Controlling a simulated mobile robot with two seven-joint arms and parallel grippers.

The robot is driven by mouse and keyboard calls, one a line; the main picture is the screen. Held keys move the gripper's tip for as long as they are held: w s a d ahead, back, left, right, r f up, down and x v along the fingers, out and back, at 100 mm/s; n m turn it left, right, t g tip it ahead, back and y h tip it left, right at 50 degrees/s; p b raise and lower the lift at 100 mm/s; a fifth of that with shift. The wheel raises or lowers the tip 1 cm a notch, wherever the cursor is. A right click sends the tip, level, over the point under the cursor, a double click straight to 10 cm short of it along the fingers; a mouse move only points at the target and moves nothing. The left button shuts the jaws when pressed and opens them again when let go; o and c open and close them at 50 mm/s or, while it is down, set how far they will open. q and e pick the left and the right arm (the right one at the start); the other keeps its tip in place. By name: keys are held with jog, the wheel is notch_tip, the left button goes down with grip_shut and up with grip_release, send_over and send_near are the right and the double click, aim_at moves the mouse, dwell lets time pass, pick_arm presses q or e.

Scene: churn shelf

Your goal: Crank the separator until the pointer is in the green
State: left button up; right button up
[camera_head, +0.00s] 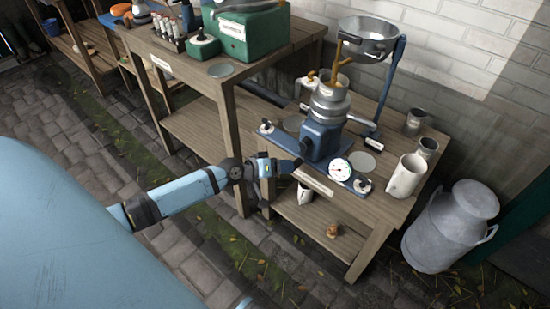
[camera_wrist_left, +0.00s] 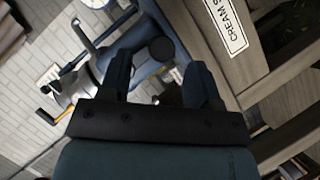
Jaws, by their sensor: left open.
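The separator (camera_head: 322,138) stands on the lower bench, with a blue body and a grey metal bowl on top. Its round white dial (camera_head: 340,169) sits at the front of its blue base plate; the pointer's position is too small to read. My left gripper (camera_head: 291,166) is at the bench's front edge, just left of the dial. In the left wrist view my left gripper (camera_wrist_left: 158,72) has its two dark fingers apart, with nothing between them. A dark round knob (camera_wrist_left: 161,48), perhaps the crank handle, shows beyond the fingertips, apart from them. My right gripper is out of view.
A metal basin (camera_head: 368,40) on a blue stand is behind the separator. A white jug (camera_head: 405,176) and metal cups (camera_head: 416,122) stand on the right. A milk churn (camera_head: 452,226) is on the floor. A taller bench (camera_head: 225,88) with a green box (camera_head: 250,32) stands left.

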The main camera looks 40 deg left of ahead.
pick_arm(q)
jog(key=shift+b+x, duration=0.4)
jog(key=shift+x, duration=1.6)
jog(key=shift+w+d+f, duration=0.1)
jog(key=shift+w+d, duration=0.05)
jog(key=c, duration=1)
jog(key=shift+o, duration=0.2)
